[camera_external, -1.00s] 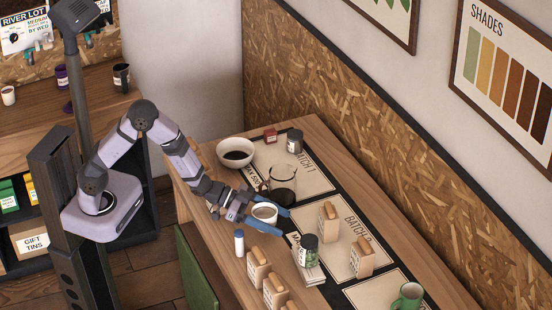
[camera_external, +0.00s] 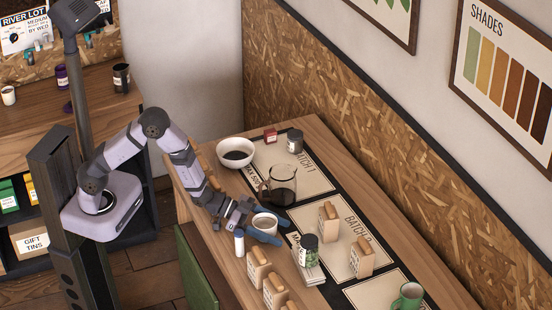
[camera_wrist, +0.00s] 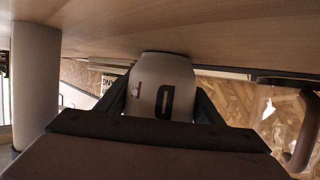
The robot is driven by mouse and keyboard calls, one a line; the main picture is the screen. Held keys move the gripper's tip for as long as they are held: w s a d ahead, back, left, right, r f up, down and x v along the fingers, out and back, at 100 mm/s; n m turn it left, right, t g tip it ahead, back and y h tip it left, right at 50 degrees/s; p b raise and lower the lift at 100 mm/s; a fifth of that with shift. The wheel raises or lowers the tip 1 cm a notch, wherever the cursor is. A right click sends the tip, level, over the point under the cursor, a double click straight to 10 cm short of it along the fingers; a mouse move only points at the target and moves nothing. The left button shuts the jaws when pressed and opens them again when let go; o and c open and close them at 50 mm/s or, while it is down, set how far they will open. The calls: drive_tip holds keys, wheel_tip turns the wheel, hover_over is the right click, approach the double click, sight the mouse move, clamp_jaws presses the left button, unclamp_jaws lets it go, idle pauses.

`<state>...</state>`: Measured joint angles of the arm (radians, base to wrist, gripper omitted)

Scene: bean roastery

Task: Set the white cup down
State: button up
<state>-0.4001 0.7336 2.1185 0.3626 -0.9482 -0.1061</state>
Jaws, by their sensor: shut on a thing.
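The white cup (camera_external: 264,221) is between the blue fingers of my gripper (camera_external: 268,229), over the near side of the table in the external view. In the wrist view the cup (camera_wrist: 160,88) shows dark markings on its side and sits between both fingers. My gripper is shut on it. The cup's base is close to the wooden tabletop (camera_wrist: 100,30); I cannot tell whether it touches. The cup looks upright in the external view.
A white cylinder (camera_external: 239,242) stands close left of the cup. A glass carafe (camera_external: 281,186) with dark liquid stands behind it. A white bowl (camera_external: 236,152) is farther back.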

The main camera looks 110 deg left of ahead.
drive_tip(key=o, duration=1.2)
drive_tip(key=shift+f, duration=0.1)
drive_tip(key=shift+r+p, duration=0.3)
drive_tip(key=shift+s+f+b, duration=0.1)
drive_tip(key=shift+s+b, duration=0.15)
drive_tip(key=shift+b, duration=0.05)
drive_tip(key=b+v, duration=0.1)
drive_tip(key=v, duration=0.1)
drive_tip(key=shift+s+r, duration=0.3)
wheel_tip(320, 180, up, 5)
drive_tip(key=shift+f, duration=0.1)
drive_tip(key=shift+r, duration=0.95)
drive_tip(key=shift+d, duration=0.1)
